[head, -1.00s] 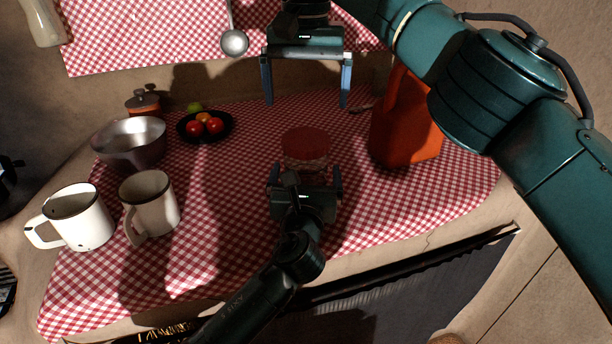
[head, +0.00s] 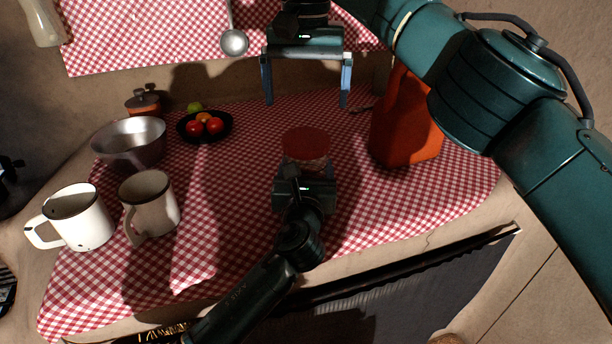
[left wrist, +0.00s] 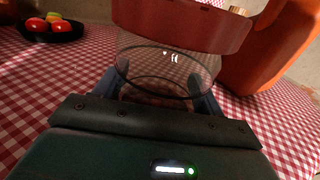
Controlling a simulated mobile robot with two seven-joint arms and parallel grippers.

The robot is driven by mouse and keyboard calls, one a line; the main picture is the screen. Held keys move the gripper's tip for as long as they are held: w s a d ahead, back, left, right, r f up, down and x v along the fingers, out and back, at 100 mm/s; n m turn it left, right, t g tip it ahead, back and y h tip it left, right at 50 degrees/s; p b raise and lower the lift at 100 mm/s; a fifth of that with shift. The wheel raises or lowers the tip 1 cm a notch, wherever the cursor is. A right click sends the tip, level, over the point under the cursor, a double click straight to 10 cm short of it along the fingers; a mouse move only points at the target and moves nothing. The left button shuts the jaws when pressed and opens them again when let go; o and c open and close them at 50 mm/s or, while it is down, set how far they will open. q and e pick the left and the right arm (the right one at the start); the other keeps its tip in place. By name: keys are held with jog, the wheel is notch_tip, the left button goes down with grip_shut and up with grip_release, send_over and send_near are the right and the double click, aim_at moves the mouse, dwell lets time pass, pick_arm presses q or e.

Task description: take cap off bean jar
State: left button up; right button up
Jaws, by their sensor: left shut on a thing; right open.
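The bean jar (head: 306,163) stands on the checked cloth with its dull red cap (head: 306,142) on top. In the left wrist view the jar's clear glass body (left wrist: 165,65) shows under the wide red cap (left wrist: 185,24). My left gripper (head: 305,174) is shut on the jar's body from the front side, below the cap. In the left wrist view its fingers (left wrist: 155,92) lie on both sides of the glass, partly hidden. My right gripper (head: 307,98) is open and empty, above and behind the jar, fingers pointing down.
An orange-red container (head: 402,125) stands right of the jar. To the left are a black plate (head: 222,131) of fruit, a metal bowl (head: 130,145), a small orange-and-grey pot (head: 142,102) and two enamel mugs (head: 75,217) (head: 150,205). A ladle (head: 234,42) hangs at the back. Cloth between mugs and jar is clear.

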aim_at(306, 138)
pick_arm(q)
jog(key=c, duration=1)
pick_arm(e)
jog(key=shift+m, duration=0.7)
pick_arm(q)
jog(key=shift+c, duration=0.3)
pick_arm(e)
jog(key=m, duration=0.3)
jog(key=shift+m, duration=0.3)
jog(key=m, duration=1.2)
jog(key=shift+m, duration=0.3)
jog(key=shift+f, duration=4)
